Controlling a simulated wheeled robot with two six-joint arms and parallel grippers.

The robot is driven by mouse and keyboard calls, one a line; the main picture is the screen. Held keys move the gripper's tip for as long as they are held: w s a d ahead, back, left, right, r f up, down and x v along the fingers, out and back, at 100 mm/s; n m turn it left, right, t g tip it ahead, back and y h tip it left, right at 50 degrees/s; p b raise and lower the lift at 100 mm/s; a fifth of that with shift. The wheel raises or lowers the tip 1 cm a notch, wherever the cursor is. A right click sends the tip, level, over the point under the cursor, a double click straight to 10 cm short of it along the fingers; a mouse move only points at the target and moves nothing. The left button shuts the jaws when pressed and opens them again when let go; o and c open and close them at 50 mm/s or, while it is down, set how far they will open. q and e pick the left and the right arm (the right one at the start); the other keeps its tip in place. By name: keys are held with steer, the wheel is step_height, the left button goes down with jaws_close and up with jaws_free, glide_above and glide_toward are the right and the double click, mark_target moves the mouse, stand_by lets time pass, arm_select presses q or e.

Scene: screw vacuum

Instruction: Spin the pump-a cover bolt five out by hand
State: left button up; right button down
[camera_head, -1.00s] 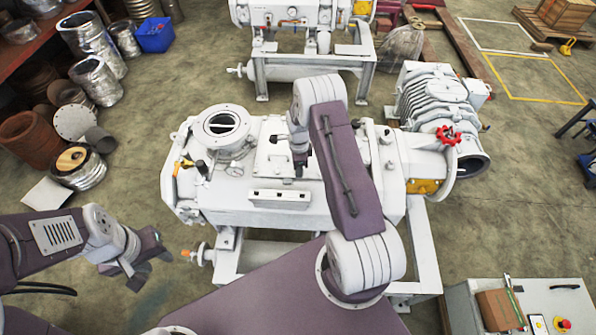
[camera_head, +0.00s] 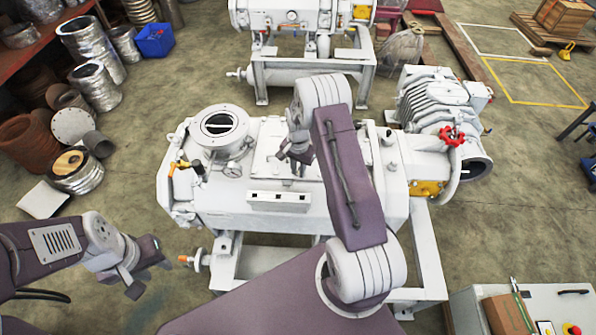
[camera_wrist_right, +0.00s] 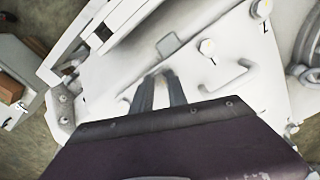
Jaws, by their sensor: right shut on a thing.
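The pump-a cover (camera_head: 266,167) is a pale plate on top of the white pump (camera_head: 225,195) in the head view. My right gripper (camera_head: 293,168) reaches down to it. In the right wrist view, its two dark fingers (camera_wrist_right: 163,92) point at the cover (camera_wrist_right: 225,72) and are shut on a bolt, which they mostly hide. Another cover bolt (camera_wrist_right: 207,47) stands beside a bent handle (camera_wrist_right: 232,78), and one more bolt (camera_wrist_right: 262,8) is near the top edge. My left gripper (camera_head: 145,272) hangs in the air at lower left, fingers apart and empty.
A round flanged port (camera_head: 221,127) stands left of the cover, and a ribbed motor (camera_head: 440,102) with a red handwheel (camera_head: 452,136) is at the right. A second pump (camera_head: 305,30) stands behind. A control box (camera_head: 560,300) is at lower right.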

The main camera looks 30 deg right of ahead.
steer(key=n+b, duration=0.1)
steer(key=n, duration=0.4)
steer(key=shift+d+n, duration=0.1)
steer(key=shift+n, duration=0.2)
steer(key=n, duration=0.5)
steer(key=shift+b, duration=0.3)
steer(key=n, duration=0.6)
steer(key=shift+n+b, duration=0.3)
steer(key=shift+n, duration=0.1)
steer(key=n, duration=0.5)
steer(key=shift+f, duration=0.1)
steer(key=shift+s+n, duration=0.1)
steer(key=shift+n, duration=0.2)
steer(key=c, duration=1.3)
jaws_free()
steer(key=shift+a, duration=0.2)
steer(key=shift+w+d, duration=0.1)
steer(key=shift+w, duration=0.1)
